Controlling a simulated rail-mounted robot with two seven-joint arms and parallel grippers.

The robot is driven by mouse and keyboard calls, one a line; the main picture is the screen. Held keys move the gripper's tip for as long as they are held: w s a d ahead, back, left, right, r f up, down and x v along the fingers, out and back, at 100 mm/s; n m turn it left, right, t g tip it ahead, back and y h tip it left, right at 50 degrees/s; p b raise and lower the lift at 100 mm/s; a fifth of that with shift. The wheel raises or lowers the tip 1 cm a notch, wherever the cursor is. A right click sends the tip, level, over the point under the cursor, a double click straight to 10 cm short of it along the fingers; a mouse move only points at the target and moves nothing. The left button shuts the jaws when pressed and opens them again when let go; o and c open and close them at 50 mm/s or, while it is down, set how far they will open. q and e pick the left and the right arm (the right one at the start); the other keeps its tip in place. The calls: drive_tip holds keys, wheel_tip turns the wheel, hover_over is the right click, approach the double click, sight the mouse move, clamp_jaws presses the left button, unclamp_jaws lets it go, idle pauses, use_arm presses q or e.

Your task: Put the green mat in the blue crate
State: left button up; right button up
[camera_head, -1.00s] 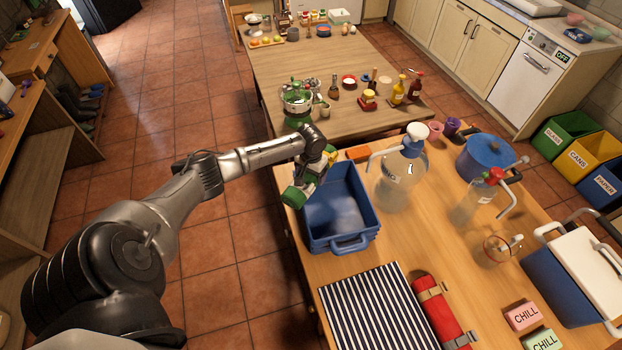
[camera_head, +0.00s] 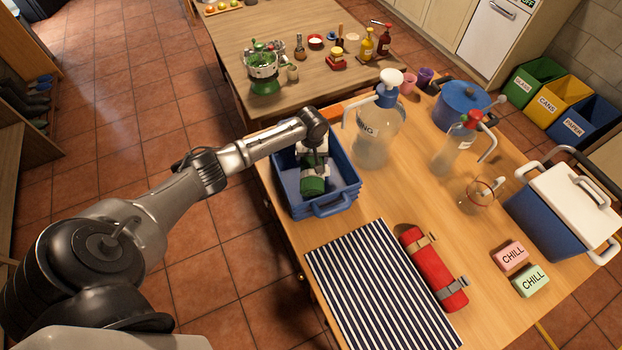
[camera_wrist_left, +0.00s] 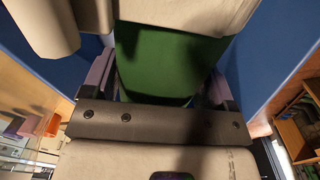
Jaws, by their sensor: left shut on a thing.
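The blue crate (camera_head: 333,206) stands on the wooden table near its left edge. My left gripper (camera_head: 313,172) reaches over the crate and points down into it. It is shut on the green mat (camera_head: 313,187), which looks rolled up and is within the crate's outline. In the left wrist view the green mat (camera_wrist_left: 165,65) fills the middle between the fingers, with blue crate walls (camera_wrist_left: 275,55) on both sides. I cannot tell whether the mat touches the crate floor. My right gripper is not in view.
Behind the crate stands a large clear pump bottle (camera_head: 377,135). In front lie a striped mat (camera_head: 375,290) and a red roll (camera_head: 434,268) with straps.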

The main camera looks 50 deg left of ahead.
use_arm(q)
drive_tip(key=f, duration=0.1)
drive_tip(key=s+f, duration=0.1)
drive_tip(key=shift+a+f, duration=0.1)
drive_tip(key=shift+f, duration=0.2)
drive_tip(key=shift+f+b, duration=0.5)
drive_tip(key=shift+f, duration=0.1)
wheel_tip(320, 180, down, 5)
drive_tip(key=b, duration=0.5)
drive_tip(key=shift+a+r+b, duration=0.1)
drive_tip(key=shift+r+b, duration=0.1)
drive_tip(key=shift+b, duration=0.2)
drive_tip(key=o, duration=1.2)
drive_tip(key=shift+f, duration=0.1)
